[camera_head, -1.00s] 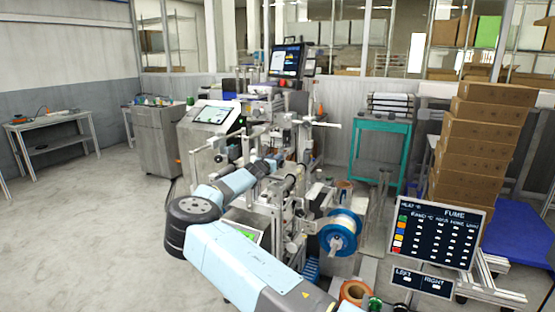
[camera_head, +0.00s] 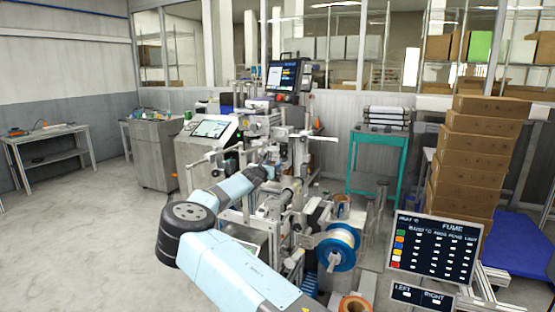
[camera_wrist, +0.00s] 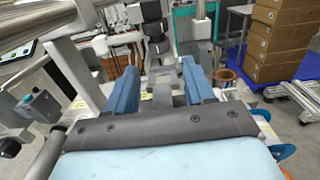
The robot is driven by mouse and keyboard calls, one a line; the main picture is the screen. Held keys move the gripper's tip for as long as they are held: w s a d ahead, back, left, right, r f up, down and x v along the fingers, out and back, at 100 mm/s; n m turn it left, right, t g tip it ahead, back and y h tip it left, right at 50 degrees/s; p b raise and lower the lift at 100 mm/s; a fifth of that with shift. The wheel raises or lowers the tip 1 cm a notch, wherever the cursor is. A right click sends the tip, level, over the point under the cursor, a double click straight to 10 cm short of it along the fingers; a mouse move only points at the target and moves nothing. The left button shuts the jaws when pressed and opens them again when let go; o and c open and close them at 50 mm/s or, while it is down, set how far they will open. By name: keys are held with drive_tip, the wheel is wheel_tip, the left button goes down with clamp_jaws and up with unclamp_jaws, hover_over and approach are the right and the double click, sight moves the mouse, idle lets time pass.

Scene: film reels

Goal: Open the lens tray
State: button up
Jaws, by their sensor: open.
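I cannot make out a lens tray in either view. My gripper (camera_wrist: 160,82) shows in the wrist view as two blue fingers standing apart, with nothing clearly held between them. A grey machine part (camera_wrist: 182,98) shows beyond and between the fingers; I cannot tell whether they touch it. In the head view my light-blue arm reaches into the reel machine (camera_head: 285,150), and the fingertips are hard to tell from its metal parts. A blue-rimmed reel (camera_head: 334,248) sits at the machine's front right.
A dark control panel (camera_head: 433,247) stands at the right, before a tall stack of brown boxes (camera_head: 475,160). A teal stand (camera_head: 377,160) is behind. A grey cabinet (camera_head: 154,153) and a side table (camera_head: 48,150) stand left. The floor at left is clear.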

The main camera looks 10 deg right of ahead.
drive_tip(key=s+r, duration=0.9)
drive_tip(key=s, duration=0.4)
drive_tip(key=shift+s+d, duration=0.2)
